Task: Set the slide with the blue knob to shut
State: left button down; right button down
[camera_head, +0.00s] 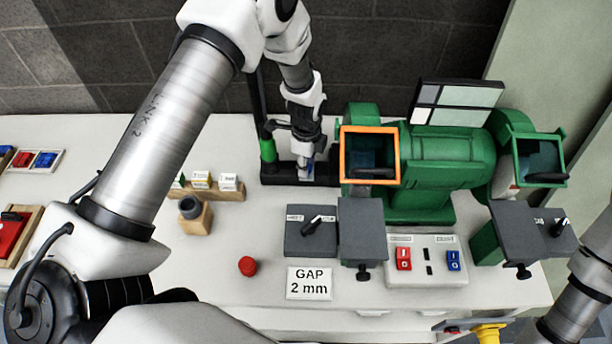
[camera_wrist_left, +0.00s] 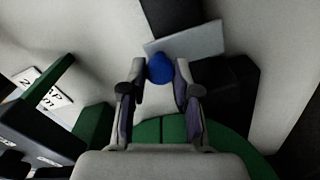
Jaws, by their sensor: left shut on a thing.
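In the wrist view the blue knob (camera_wrist_left: 160,68) sits between the fingertips of my left gripper (camera_wrist_left: 159,88), which is shut on it. The pale grey plate of the slide (camera_wrist_left: 205,38) shows behind the knob. In the head view my left gripper (camera_head: 307,158) points down at the dark slide base (camera_head: 279,175), left of the green grinder (camera_head: 445,160). The gripper hides most of the knob and slide there, so I cannot tell the slide's exact position. My right arm shows at the lower right, but its gripper is out of view.
An orange-framed guard (camera_head: 370,128) stands close to the right of my left gripper. A black post with a green part (camera_head: 267,148) stands to its left. A wooden block with labelled pieces (camera_head: 215,192), a red button (camera_head: 247,266) and a "GAP 2 mm" sign (camera_head: 309,283) are nearer.

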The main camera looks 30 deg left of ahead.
pick_arm(q)
jog(key=shift+w+r, duration=0.1)
jog(key=c, duration=1)
grip_release()
jog(key=shift+w, duration=0.1)
jog(key=shift+o, duration=0.7)
jog(key=shift+a, duration=0.1)
notch_tip(320, 180, up, 12)
jog(key=shift+w, duration=0.1)
